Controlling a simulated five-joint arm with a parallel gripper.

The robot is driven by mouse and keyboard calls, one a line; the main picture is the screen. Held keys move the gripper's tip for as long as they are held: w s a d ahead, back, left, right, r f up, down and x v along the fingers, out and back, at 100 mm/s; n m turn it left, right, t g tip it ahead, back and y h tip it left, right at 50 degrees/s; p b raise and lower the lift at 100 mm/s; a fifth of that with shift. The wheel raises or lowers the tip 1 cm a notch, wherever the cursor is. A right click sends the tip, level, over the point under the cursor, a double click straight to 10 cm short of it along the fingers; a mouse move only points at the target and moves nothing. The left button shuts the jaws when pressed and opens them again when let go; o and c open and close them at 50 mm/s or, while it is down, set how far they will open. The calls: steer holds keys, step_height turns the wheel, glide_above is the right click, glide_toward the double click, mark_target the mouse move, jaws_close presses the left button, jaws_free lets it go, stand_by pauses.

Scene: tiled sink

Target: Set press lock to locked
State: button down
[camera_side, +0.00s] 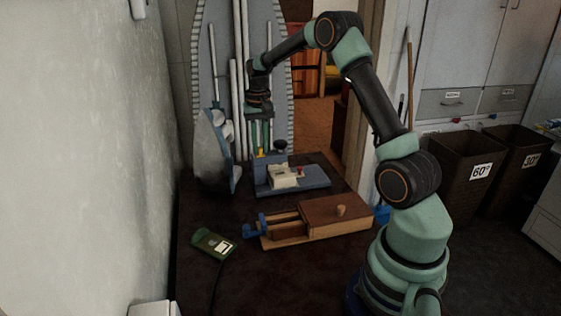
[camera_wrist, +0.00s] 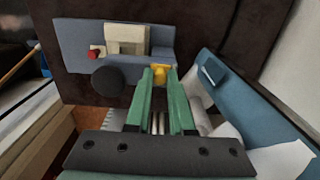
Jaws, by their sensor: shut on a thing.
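The device that looks like the press lock is a blue-grey base (camera_side: 318,182) with an upright blue panel, a cream block (camera_side: 283,177), a small red part (camera_side: 300,170) and a black round knob (camera_side: 281,146). The wrist view also shows its base (camera_wrist: 75,38), cream block (camera_wrist: 126,38), red part (camera_wrist: 96,52) and black knob (camera_wrist: 108,80). My gripper (camera_side: 260,148) points down at the device's back left. Its green fingers (camera_wrist: 160,76) are shut on a small yellow piece (camera_wrist: 160,73) at the device's edge, beside the black knob. The fingers hide part of the yellow piece.
A wooden box (camera_side: 335,212) with a blue-handled slide (camera_side: 262,228) lies in front of the device. A green device (camera_side: 213,243) lies at front left. A grey-blue object with white parts (camera_side: 213,150) stands close left of my gripper.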

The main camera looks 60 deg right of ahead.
mark_target(260, 148)
steer(key=shift+s+a, duration=0.15)
steer(key=c, duration=0.8)
jaws_free()
steer(key=shift+o, duration=0.2)
step_height(260, 148, up, 12)
steer(key=shift+r, duration=0.15)
